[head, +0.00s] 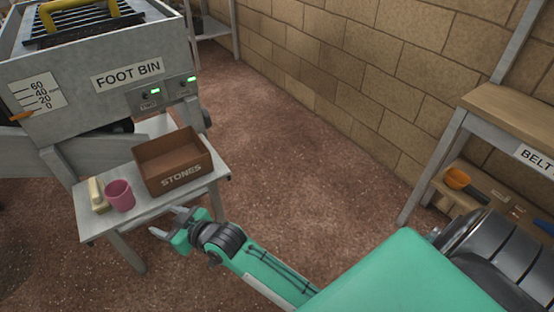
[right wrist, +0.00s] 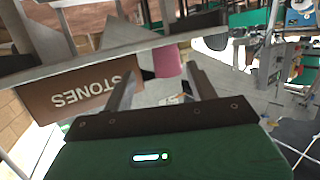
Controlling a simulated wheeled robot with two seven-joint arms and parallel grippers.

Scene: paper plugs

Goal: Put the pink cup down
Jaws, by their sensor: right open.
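The pink cup (head: 120,197) stands upright on a small grey table (head: 145,218), near its front left. In the right wrist view the pink cup (right wrist: 167,61) appears beyond my fingertips, with the picture turned over. My right gripper (head: 164,221) is open and empty. It is just off the table's front right edge, to the right of the cup and apart from it. My left gripper is in neither view.
A brown box marked STONES (head: 176,163) stands on the table right of the cup. A cream block (head: 97,194) lies close to the cup's left. A shelf with an orange scoop (head: 457,178) is far right; open floor lies between.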

